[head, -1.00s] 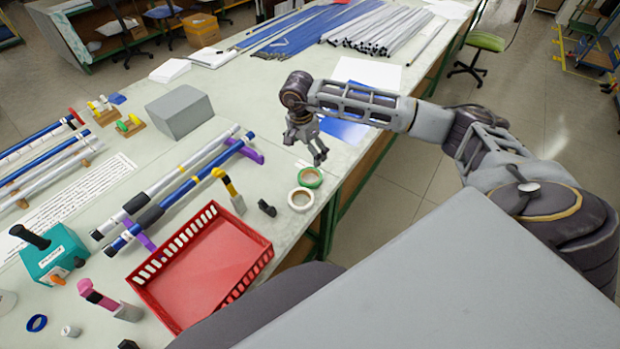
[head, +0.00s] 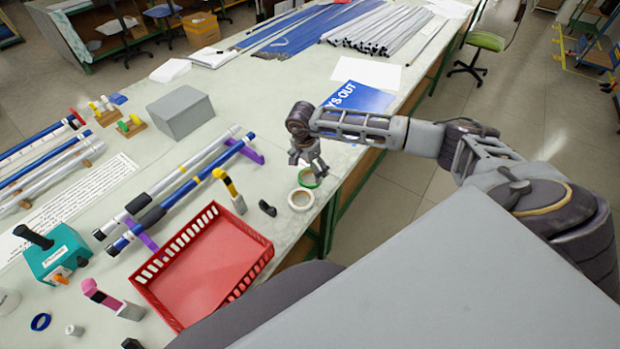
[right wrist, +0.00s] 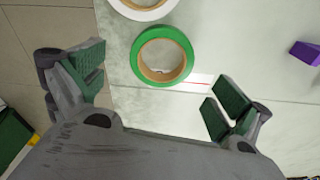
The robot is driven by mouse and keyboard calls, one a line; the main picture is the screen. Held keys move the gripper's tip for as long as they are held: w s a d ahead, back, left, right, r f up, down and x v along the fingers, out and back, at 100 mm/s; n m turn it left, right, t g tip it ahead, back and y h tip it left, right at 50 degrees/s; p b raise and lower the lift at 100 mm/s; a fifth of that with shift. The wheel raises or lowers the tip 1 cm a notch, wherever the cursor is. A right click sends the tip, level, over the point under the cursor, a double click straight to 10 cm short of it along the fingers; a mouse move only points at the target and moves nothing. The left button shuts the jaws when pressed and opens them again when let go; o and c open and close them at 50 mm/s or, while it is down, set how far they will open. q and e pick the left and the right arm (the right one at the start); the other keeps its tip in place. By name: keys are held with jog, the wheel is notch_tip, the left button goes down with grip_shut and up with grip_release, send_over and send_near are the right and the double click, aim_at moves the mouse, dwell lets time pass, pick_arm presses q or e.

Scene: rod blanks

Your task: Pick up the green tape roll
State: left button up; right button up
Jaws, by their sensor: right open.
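The green tape roll (head: 308,184) lies flat on the table near its right edge, partly hidden behind my right gripper (head: 308,171) in the head view. In the right wrist view the green tape roll (right wrist: 162,56) shows whole, just beyond the fingertips and roughly between them. My right gripper (right wrist: 160,85) is open and empty, with its fingers wide apart. A white tape roll (head: 301,199) lies beside the green one, on the near side. My left gripper is not in view.
A red basket (head: 262,262) stands left of the rolls. A small black object (head: 267,208) and a yellow-handled tool (head: 229,188) stand close by. A blue sheet (head: 360,97) lies behind the gripper. The table edge drops off just right of the rolls.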

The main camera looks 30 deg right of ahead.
aim_at(311, 180)
jog(key=shift+f+p, duration=0.3)
jog(key=shift+f, duration=0.25)
jog(key=shift+w+d+f+p, duration=0.15)
jog(key=shift+f+p, duration=0.1)
jog(key=shift+f, duration=0.75)
jog(key=shift+w+d+f+p, duration=0.1)
jog(key=shift+d+f+p, duration=0.1)
jog(key=shift+f, duration=0.8)
jog(key=c, duration=1)
jog(key=shift+r, duration=0.1)
notch_tip(311, 180, up, 10)
jog(key=b, duration=0.1)
jog(key=shift+b, duration=0.35)
